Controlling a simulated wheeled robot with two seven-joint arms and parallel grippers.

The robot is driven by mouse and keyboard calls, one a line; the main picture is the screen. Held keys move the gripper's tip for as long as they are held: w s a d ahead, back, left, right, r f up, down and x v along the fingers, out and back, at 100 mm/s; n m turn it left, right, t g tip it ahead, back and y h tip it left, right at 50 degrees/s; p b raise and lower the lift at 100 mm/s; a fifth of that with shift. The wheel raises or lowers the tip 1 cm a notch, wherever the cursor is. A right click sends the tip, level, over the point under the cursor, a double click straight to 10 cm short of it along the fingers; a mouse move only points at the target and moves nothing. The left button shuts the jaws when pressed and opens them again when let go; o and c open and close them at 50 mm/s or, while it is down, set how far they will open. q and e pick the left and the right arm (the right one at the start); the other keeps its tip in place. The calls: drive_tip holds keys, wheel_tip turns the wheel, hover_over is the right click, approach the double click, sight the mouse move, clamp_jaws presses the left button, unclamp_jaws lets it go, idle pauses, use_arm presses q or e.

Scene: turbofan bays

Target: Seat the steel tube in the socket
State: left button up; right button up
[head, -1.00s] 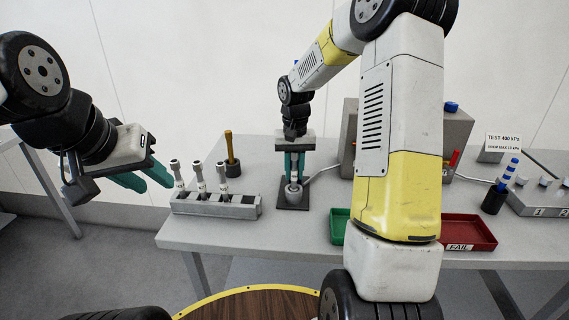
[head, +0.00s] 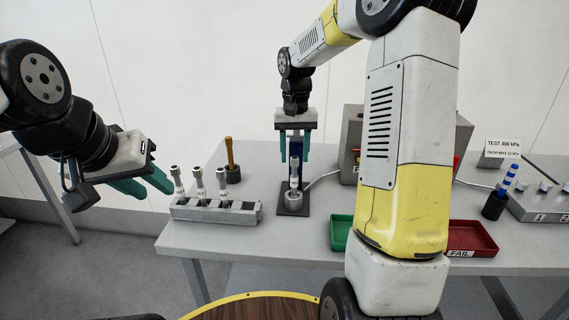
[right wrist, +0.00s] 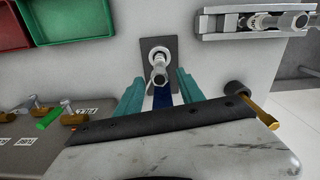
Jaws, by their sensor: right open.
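The steel tube (head: 295,173) stands upright in the round socket (head: 293,197) on a dark base plate; the tube also shows in the right wrist view (right wrist: 159,72), with the socket (right wrist: 159,53) around its lower end. How deep it sits I cannot tell. My right gripper (head: 295,158) is open above and around the tube's upper part, its teal fingers apart from it; its fingers also show in the right wrist view (right wrist: 159,92). My left gripper (head: 158,184) is at the left, off the table's edge, its teal fingers spread and empty.
A grey rack (head: 215,210) with several similar tubes stands left of the socket. Behind it is a dark cup (head: 233,174) with a brass-coloured rod. A green tray (head: 341,234) and a red FAIL tray (head: 472,238) lie right. A blue-striped rod stands in a black holder (head: 493,206).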

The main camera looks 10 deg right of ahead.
drive_tip(key=shift+r, duration=2)
drive_tip(key=s+a+r+n+t+y, duration=0.1)
drive_tip(key=s+r+t, duration=0.2)
drive_tip(key=s, duration=0.9)
drive_tip(key=s+a+r+n+t+y, duration=0.1)
drive_tip(key=s+r+t, duration=0.1)
drive_tip(key=s, duration=1)
drive_tip(key=shift+s+r+t, duration=0.2)
drive_tip(key=shift+r+t, duration=0.2)
drive_tip(key=shift+t, duration=0.2)
drive_tip(key=shift+a, duration=0.1)
